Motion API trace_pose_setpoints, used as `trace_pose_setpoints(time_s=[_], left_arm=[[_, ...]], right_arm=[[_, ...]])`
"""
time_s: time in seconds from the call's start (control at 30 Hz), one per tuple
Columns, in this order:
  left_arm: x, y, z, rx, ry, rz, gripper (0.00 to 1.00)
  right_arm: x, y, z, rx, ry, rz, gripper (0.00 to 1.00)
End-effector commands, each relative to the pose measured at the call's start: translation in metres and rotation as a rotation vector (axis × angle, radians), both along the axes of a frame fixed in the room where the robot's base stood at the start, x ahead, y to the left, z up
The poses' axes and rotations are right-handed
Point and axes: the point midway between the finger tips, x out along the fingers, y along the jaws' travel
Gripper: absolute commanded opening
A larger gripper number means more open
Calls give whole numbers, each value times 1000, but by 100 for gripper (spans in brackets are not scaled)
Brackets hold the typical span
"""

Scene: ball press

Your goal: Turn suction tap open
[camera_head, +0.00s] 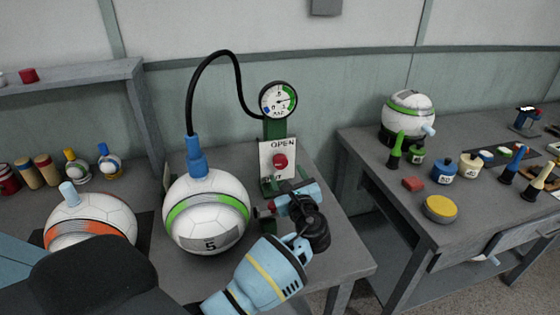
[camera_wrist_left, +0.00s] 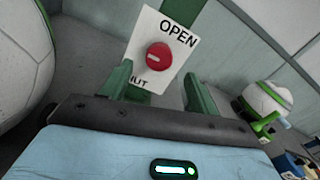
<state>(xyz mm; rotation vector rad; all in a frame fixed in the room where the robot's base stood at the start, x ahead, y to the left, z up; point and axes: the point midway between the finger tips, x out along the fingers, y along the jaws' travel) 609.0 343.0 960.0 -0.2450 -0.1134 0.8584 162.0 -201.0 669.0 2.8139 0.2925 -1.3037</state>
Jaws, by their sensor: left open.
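The suction tap is a red round knob (camera_head: 280,161) on a white plate (camera_head: 265,160) marked OPEN at the top and SHUT at the bottom. It also shows in the left wrist view as a red knob (camera_wrist_left: 159,56) with a short white mark on its face. My left gripper (camera_head: 267,205) is below the plate in the head view. In the wrist view its two green fingers (camera_wrist_left: 156,75) are apart, with nothing held between them. The knob appears just beyond the gap between them. My right gripper is in neither view.
A white ball with a green band (camera_head: 207,212) stands left of the plate, with a blue fitting (camera_head: 196,158) and black hose (camera_head: 213,62) on top. A gauge (camera_head: 278,100) is above the plate. An orange-banded ball (camera_head: 90,222) is further left. A second table (camera_head: 380,162) holds small items.

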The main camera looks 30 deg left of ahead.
Motion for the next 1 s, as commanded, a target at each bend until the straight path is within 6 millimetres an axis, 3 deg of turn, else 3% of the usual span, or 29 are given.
trace_pose_setpoints(time_s=[0.5, 0.9, 1.0], left_arm=[[43, 51, 0, 1, 0, 2, 60], [48, 57, 0, 0, 0, 0, 60], [48, 57, 0, 1, -1, 0, 49]], right_arm=[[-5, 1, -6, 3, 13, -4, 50], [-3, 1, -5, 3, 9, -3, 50], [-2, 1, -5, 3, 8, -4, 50]])
